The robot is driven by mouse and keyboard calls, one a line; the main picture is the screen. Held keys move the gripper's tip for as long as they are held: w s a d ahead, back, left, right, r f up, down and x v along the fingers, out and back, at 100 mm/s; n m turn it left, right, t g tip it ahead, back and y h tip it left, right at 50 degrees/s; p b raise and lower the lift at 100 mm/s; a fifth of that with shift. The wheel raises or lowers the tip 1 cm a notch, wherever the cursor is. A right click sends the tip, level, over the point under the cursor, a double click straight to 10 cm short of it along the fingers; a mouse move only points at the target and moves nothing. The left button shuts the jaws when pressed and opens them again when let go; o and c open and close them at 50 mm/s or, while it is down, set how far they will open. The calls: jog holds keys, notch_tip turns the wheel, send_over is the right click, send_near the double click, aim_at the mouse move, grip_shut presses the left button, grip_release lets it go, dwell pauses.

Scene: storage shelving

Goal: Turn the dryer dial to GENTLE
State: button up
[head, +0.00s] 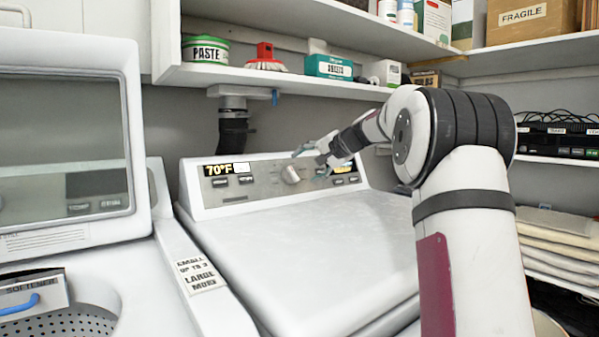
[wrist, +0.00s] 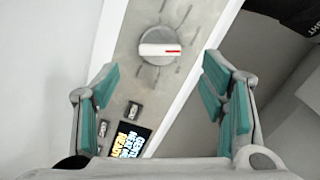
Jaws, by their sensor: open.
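The dryer (head: 320,235) stands in the middle of the head view, with a grey control panel along its back edge. The dial (head: 291,174) is a round knob near the panel's centre. In the wrist view the dial (wrist: 160,45) has a white grip bar with a red mark toward the right, and dark tick marks around it. The word GENTLE cannot be read at the dial. My gripper (head: 308,163) is at the panel beside the dial. In the wrist view my gripper (wrist: 160,88) is open, its teal pads apart, with the dial beyond the fingertips and nothing between them.
A panel display reads 70°F (head: 218,170); another lit display (wrist: 130,140) lies near my gripper. A washer with its lid (head: 65,150) raised stands left. A shelf (head: 290,82) with a paste tub (head: 205,50) and boxes overhangs the panel. The dryer top is clear.

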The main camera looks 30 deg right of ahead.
jog(key=v, duration=0.4)
jog(key=shift+s+r, duration=0.15)
jog(key=shift+s, duration=0.2)
